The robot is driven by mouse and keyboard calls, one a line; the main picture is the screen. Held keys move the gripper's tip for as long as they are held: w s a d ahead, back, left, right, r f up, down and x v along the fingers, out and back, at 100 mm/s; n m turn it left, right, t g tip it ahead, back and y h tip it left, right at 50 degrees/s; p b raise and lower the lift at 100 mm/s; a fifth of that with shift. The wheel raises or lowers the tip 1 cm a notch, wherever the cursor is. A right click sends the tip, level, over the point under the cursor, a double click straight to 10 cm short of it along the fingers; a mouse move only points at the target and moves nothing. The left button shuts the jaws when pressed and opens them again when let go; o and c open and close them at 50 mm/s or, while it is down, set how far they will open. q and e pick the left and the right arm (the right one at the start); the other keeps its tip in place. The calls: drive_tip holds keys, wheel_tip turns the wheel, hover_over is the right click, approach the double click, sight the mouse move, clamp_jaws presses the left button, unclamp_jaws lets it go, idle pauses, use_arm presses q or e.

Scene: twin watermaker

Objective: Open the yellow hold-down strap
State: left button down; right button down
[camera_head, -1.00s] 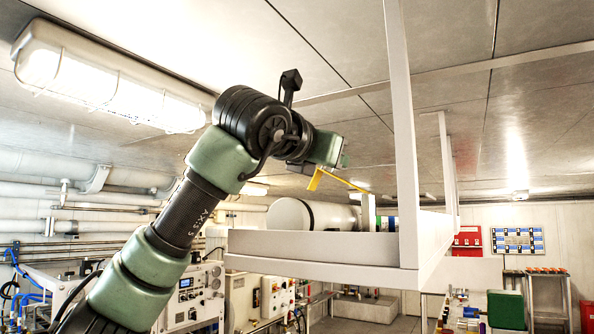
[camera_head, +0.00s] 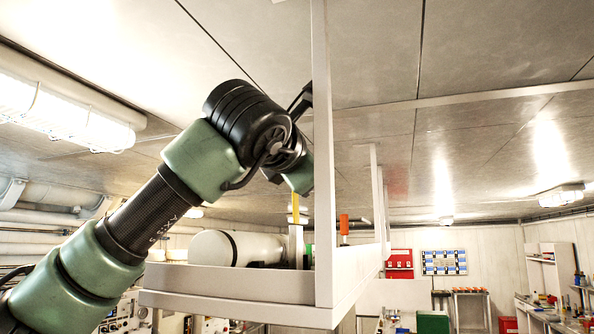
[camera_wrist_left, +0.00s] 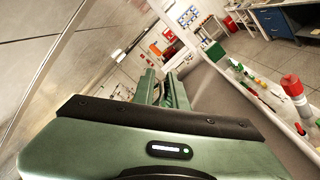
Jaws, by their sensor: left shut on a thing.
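The yellow hold-down strap (camera_head: 295,207) shows in the head view as a narrow strip standing nearly upright above a pale post on the hanging shelf (camera_head: 235,283). Its top end meets my left gripper (camera_head: 299,180), which is shut on it. The fingertips are partly hidden behind the shelf's front upright. In the left wrist view the fingers of my left gripper (camera_wrist_left: 160,90) are close together, and the strap cannot be made out there. A white cylinder (camera_head: 235,248) with a dark band lies on the shelf beside the strap. My right gripper is not in view.
The shelf's white upright (camera_head: 323,150) stands close to my left wrist. The ceiling (camera_head: 480,60) is a little above. A red-orange item (camera_head: 344,224) stands farther along the shelf. A red-topped item (camera_wrist_left: 291,86) and smaller ones line the shelf in the wrist view.

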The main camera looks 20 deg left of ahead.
use_arm(q)
drive_tip(key=d+f+m, duration=0.2)
drive_tip(key=m, duration=0.1)
drive_tip(key=shift+d, duration=0.3)
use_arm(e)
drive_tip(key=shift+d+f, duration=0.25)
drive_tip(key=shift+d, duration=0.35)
use_arm(q)
drive_tip(key=shift+w+f, duration=0.1)
drive_tip(key=c, duration=1.7)
unclamp_jaws()
drive_tip(key=shift+o, duration=0.7)
drive_tip(key=shift+a, duration=0.2)
drive_tip(key=shift+r, duration=0.25)
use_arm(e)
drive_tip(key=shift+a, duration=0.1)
